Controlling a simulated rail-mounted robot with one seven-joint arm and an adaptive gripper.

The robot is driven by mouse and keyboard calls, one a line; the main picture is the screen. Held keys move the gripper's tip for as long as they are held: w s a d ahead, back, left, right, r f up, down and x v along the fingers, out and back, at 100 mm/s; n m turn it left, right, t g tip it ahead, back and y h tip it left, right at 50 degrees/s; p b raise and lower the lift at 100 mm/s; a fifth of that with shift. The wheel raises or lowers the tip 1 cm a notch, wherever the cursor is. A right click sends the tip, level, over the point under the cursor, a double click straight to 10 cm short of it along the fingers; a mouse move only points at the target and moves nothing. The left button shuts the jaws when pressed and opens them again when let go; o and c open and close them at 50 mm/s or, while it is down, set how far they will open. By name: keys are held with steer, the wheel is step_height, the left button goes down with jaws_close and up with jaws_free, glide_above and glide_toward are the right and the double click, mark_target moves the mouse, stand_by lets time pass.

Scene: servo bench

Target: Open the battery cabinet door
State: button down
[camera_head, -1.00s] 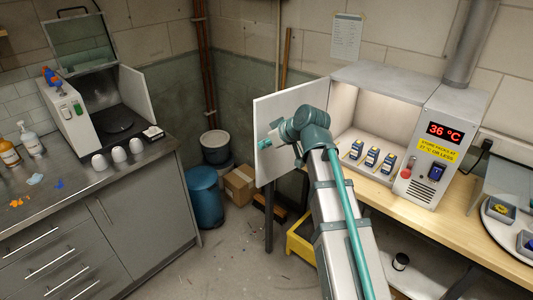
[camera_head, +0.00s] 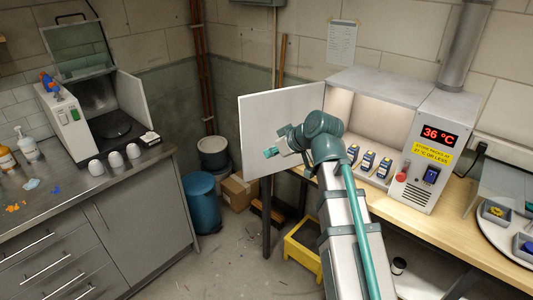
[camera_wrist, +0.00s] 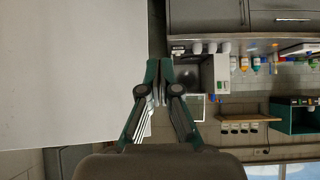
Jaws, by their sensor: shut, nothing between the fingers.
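The battery cabinet (camera_head: 372,95) stands on the wooden bench at the right. Its white door (camera_head: 262,122) stands wide open, swung out to the left of the cabinet. Several small battery packs (camera_head: 368,163) stand in the open interior. My gripper (camera_head: 271,153) is shut and empty, in front of the door's face in the head view; I cannot tell whether it touches the door. In the wrist view my gripper (camera_wrist: 158,66) is shut, with the white door panel (camera_wrist: 70,75) filling the left side. The door's handle is not visible.
The cabinet's display (camera_head: 440,135) reads 36 °C, above a yellow label (camera_head: 432,155). A grey counter (camera_head: 120,185) stands at the left. A blue bin (camera_head: 201,203), a cardboard box (camera_head: 238,190) and a yellow crate (camera_head: 300,248) are on the floor between.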

steer(key=s+a+b+v, duration=0.1)
steer(key=v, duration=0.5)
steer(key=a+f+n+g, duration=0.25)
steer(key=a+f, duration=0.45)
steer(key=a, duration=0.5)
steer(key=w+a+f+t+h+b, duration=0.1)
steer(key=w+a+f+h, duration=0.45)
steer(key=f, duration=0.25)
steer(key=w+a+f+t+h+b, duration=0.1)
steer(key=w+a+f+h, duration=0.3)
steer(key=f+h, duration=0.3)
steer(key=w+a+r+m+t+h, duration=0.2)
steer(key=w+r+t+h, duration=0.45)
steer(key=r, duration=0.25)
steer(key=p+x, duration=0.3)
steer(key=x, duration=0.7)
steer(key=shift+m, duration=0.25)
steer(key=shift+s+d+r+p, duration=0.1)
steer(key=shift+s+d+p, duration=0.25)
steer(key=shift+s, duration=0.35)
steer(key=shift+s+d+p, duration=0.25)
steer(key=shift+s+d, duration=0.1)
steer(key=shift+s, duration=0.3)
steer(key=shift+s+d+r+p, duration=0.1)
steer(key=shift+s+d+p, duration=0.2)
steer(key=shift+s, duration=0.4)
